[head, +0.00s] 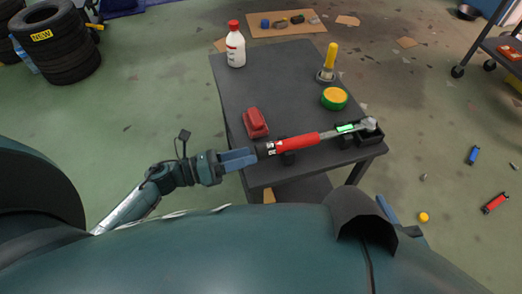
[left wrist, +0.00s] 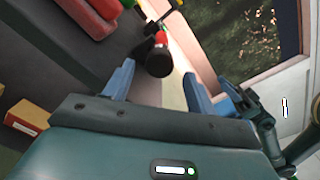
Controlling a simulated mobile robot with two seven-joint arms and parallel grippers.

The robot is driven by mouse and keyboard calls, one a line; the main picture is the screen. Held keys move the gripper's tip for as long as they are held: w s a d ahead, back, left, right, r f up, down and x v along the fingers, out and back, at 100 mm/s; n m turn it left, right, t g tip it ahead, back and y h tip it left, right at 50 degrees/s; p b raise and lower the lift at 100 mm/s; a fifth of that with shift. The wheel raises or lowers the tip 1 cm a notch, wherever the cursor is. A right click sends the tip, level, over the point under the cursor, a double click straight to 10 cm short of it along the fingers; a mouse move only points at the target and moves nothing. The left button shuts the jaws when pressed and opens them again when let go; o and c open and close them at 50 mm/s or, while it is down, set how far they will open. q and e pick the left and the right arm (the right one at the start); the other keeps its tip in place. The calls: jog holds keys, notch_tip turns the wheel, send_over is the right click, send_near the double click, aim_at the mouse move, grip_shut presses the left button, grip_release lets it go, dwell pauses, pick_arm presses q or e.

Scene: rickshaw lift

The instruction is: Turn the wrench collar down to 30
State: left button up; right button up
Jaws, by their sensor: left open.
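The torque wrench (head: 298,143) lies on the front of the dark cart, red-handled, with a lit green display and its silver head at the right. Its black collar (head: 264,150) is at the left end, with white markings too small to read. My left gripper (head: 240,159) is at the cart's left edge, level with the collar end. In the left wrist view my left gripper (left wrist: 158,88) is open, fingers apart, and the round black collar end (left wrist: 159,61) faces it, just beyond the fingertips. Nothing is visible between the fingers. My right gripper is not in view.
The cart top (head: 290,88) holds a red object (head: 255,123), a green-yellow round tin (head: 334,98), a yellow-handled tool (head: 330,61) and a white bottle (head: 235,46). A black holder (head: 370,136) is under the wrench head. The cart's middle is clear.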

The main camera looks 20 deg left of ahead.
aim_at(257, 153)
pick_arm(q)
jog(key=x, duration=0.5)
jog(key=c, duration=1)
